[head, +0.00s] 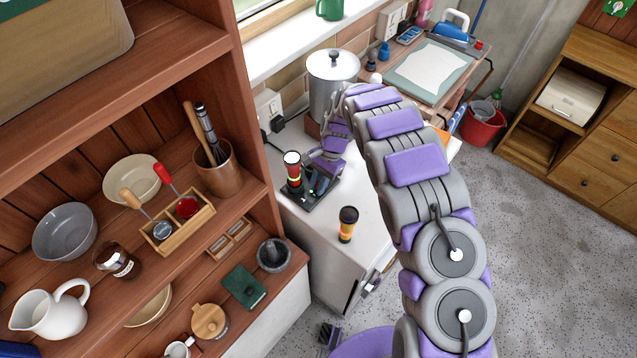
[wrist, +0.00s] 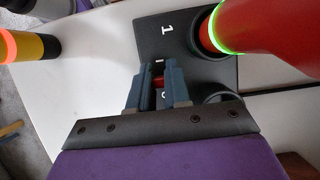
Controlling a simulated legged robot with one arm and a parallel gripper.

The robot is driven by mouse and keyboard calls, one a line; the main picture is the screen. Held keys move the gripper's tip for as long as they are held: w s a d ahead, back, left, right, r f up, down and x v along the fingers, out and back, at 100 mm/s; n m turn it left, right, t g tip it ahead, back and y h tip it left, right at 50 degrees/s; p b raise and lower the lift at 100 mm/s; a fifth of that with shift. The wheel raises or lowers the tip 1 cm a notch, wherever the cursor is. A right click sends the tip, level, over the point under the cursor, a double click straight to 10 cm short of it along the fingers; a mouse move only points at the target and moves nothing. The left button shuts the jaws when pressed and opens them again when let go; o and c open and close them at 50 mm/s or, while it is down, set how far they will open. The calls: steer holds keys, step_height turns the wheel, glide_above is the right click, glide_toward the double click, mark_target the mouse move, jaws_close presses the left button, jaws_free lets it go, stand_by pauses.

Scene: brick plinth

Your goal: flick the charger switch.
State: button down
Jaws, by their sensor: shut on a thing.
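The charger (head: 322,199) is a dark flat base on the white counter. In the wrist view the charger (wrist: 150,30) shows a printed "1", two round sockets and other small marks near its switch. The small red switch (wrist: 158,82) is between my fingers and partly hidden by them. My gripper (wrist: 160,74) is shut on it. In the head view my gripper (head: 318,182) is low over the charger and the switch is too small to make out. A red torch (head: 292,172) stands in one socket with a glowing green ring at its base; the other socket looks empty.
A yellow and black torch (head: 347,224) stands upright on the counter (head: 325,235) in front of the charger. A steel pot (head: 330,85) is behind my wrist. A wooden shelf (head: 255,190) with bowls and utensils is at the left.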

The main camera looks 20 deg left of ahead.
steer(key=shift+w+r+g+y+p, duration=0.1)
steer(key=shift+w+g+y+p, duration=0.15)
steer(key=shift+g+p, duration=0.3)
steer(key=shift+w+g+y+p, duration=0.25)
steer(key=shift+g+p, duration=0.2)
steer(key=shift+g, duration=0.2)
steer(key=shift+d, duration=0.1)
steer(key=c, duration=1.1)
jaws_free()
